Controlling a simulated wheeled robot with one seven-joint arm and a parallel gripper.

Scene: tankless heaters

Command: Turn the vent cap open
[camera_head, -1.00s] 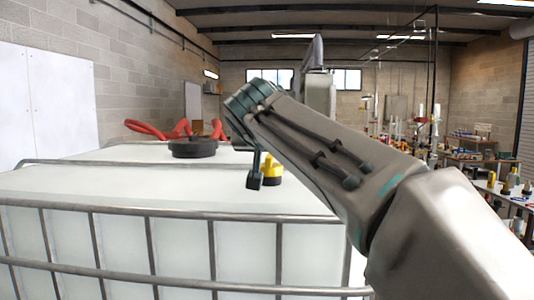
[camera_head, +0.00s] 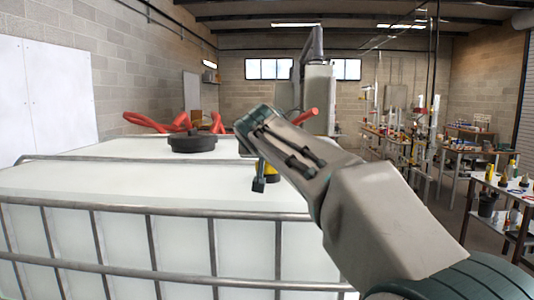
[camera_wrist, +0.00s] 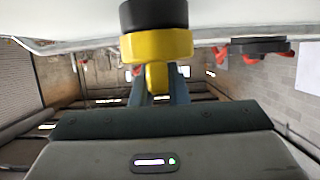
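The yellow vent cap (camera_wrist: 157,46) has a black base (camera_wrist: 153,14) and a narrow raised tab. In the wrist view it hangs upside down at the top centre. In the head view the yellow cap (camera_head: 270,171) is mostly hidden behind my arm on the white tank top. My gripper (camera_wrist: 159,86) is right at the cap, with a finger on each side of the tab and a gap between the fingers. I cannot tell whether either finger touches the tab.
The white tank (camera_head: 110,183) has a grey metal cage with bars along its front edge. A large black lid (camera_head: 192,145) sits farther back left, with red hoses (camera_head: 160,124) behind it. Workbenches with clutter stand at the right.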

